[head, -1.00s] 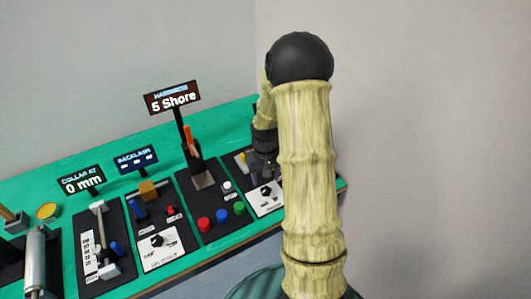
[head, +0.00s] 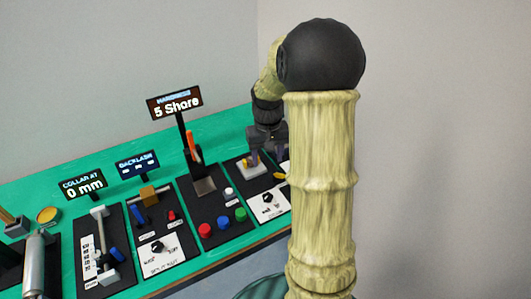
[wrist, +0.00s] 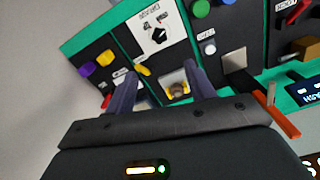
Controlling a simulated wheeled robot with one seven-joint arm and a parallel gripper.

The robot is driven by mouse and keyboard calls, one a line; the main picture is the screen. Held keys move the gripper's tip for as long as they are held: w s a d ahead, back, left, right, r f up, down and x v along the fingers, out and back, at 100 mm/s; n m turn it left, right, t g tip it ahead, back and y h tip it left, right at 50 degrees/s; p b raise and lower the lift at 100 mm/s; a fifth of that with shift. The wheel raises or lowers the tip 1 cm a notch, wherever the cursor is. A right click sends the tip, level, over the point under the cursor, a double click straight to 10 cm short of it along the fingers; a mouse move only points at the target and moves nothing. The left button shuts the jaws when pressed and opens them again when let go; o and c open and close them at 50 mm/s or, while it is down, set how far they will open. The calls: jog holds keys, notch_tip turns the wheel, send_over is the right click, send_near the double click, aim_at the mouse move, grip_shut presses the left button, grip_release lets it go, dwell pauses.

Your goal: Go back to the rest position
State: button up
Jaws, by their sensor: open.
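My gripper (head: 266,154) is at the right part of the green bench in the head view, above the black panel with a yellow piece (head: 253,162). It points down and its two fingers are apart. In the wrist view the gripper (wrist: 156,82) shows its dark fingers spread, with a small brownish round part on a yellow-edged mount (wrist: 178,84) seen between and beyond them. Nothing is visibly held. My pale yellow arm hides the right end of the bench in the head view.
The green bench (head: 55,168) carries several black panels with knobs and buttons. Upright signs stand at its back: "5 Share" (head: 175,104), "Backlash" (head: 137,164) and "0 mm" (head: 82,185). An orange lever (head: 195,148) stands near my gripper's left. Grey walls lie behind; the right side is clear.

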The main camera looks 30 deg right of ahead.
jog(key=s+a+n+t, duration=0.2)
jog(key=s+a, duration=1.1)
jog(key=shift+r+t, duration=0.2)
jog(key=shift+t, duration=0.1)
jog(key=shift+s+a, duration=0.1)
dwell(0.5)
